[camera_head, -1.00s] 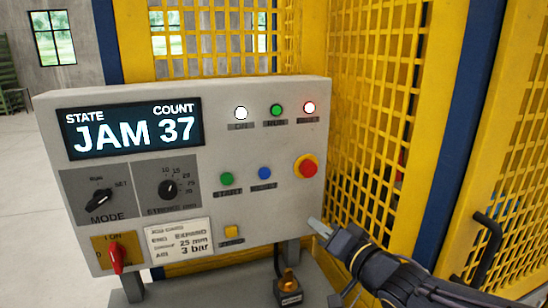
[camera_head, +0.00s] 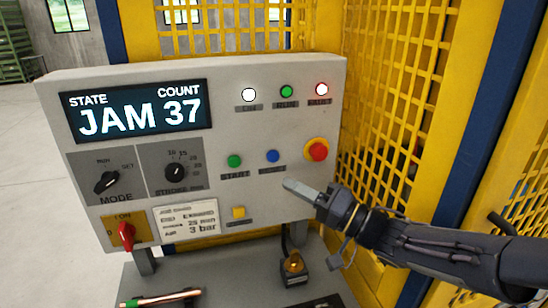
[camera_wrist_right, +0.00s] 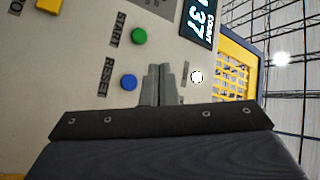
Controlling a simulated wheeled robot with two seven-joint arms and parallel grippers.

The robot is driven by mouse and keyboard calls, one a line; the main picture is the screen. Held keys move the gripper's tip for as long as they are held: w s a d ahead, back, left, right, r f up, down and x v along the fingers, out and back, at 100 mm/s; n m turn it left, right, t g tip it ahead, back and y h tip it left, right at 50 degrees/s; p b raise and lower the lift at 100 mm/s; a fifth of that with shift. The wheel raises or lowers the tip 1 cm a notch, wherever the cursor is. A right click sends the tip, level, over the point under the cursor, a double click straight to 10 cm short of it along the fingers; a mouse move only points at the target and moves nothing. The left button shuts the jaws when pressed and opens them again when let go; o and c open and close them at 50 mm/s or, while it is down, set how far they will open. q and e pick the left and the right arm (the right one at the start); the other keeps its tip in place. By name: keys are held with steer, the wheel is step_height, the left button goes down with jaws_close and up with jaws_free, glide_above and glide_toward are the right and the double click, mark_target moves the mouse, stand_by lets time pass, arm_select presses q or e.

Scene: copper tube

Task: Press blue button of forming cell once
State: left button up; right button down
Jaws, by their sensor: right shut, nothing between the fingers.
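The forming cell's control panel (camera_head: 120,185) is a light grey box with a display reading "JAM 37". The blue button (camera_head: 273,156) is on its front, between the green start button (camera_head: 235,161) and the red emergency knob on yellow (camera_head: 316,150). The blue button also shows in the right wrist view (camera_wrist_right: 129,82), left of the fingertips, labelled RESET. My right gripper (camera_head: 290,187) is shut and empty, its tips below and slightly right of the blue button in the head view. Whether the tips touch the panel I cannot tell. My left gripper is not in view.
A red switch (camera_head: 127,233) is at the lower left. Yellow mesh guarding (camera_head: 395,110) stands behind and right of the panel. A copper tube (camera_head: 165,298) lies on the surface below, near a small brass-topped fixture (camera_head: 293,267).

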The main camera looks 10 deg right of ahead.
steer(key=w, duration=0.8)
steer(key=shift+a, duration=0.15)
steer(key=shift+w, duration=0.2)
stand_by(1.7)
steer(key=shift+w, duration=0.3)
steer(key=shift+w, duration=0.4)
stand_by(0.5)
steer(key=shift+s, duration=0.1)
steer(key=shift+s+p, duration=0.3)
steer(key=shift+s, duration=0.4)
steer(key=shift+s, duration=2.55)
